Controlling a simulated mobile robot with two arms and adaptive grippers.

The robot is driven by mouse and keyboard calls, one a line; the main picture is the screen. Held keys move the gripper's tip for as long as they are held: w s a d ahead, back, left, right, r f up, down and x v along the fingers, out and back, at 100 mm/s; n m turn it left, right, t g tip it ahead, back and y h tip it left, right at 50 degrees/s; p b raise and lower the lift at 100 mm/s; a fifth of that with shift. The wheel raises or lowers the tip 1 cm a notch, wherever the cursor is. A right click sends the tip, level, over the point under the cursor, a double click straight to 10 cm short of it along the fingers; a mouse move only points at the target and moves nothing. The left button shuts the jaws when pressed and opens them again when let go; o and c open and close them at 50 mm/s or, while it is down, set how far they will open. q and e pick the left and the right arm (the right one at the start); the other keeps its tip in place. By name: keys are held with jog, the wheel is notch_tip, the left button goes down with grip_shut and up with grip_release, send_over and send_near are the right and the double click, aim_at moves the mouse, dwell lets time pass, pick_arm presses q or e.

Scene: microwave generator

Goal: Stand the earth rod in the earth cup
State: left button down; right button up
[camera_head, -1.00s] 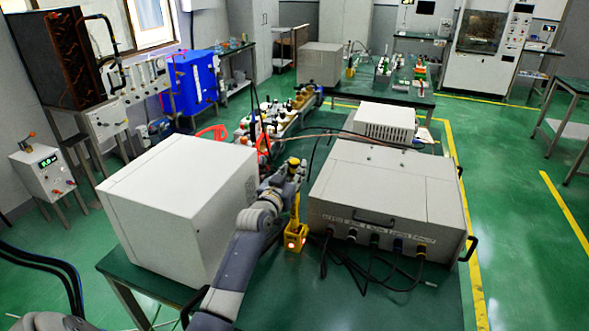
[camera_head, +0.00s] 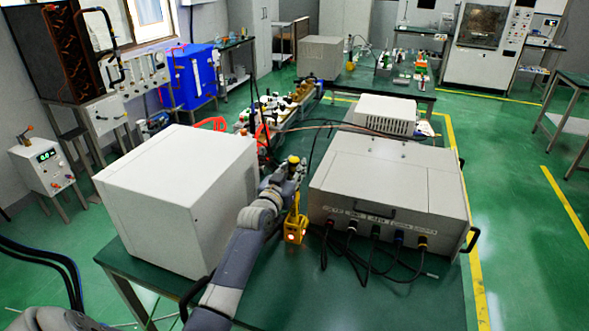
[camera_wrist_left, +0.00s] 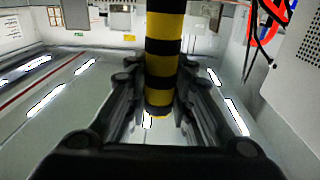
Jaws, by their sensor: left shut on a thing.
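The earth rod, striped yellow and black in the left wrist view (camera_wrist_left: 165,48), is between the fingers of my left gripper (camera_head: 291,174), which is shut on it. In the head view the yellow top of the rod (camera_head: 293,160) sticks up above the fingers and looks upright. A yellow holder with a small glowing lamp, apparently the earth cup (camera_head: 296,230), is on the green table directly below the gripper. The fingers hide part of the rod, and I cannot tell whether its lower end is inside the cup. My right gripper is out of view.
A large white box (camera_head: 175,200) stands left of my left arm. A grey generator case (camera_head: 388,185) with front handle and black cables (camera_head: 365,262) stands close on the right. The table front (camera_head: 330,300) is clear. Hoses and glassware lie behind.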

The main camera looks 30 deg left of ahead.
pick_arm(q)
jog(key=shift+f, duration=0.45)
jog(key=c, duration=1.3)
grip_release()
jog(key=shift+f, duration=0.1)
jog(key=shift+s, duration=0.15)
jog(key=s, duration=0.3)
jog(key=s+d, duration=0.1)
jog(key=s, duration=0.3)
jog(key=s+d, duration=0.1)
jog(key=s, duration=0.3)
jog(key=shift+s+d, duration=0.2)
jog(key=shift+s, duration=0.05)
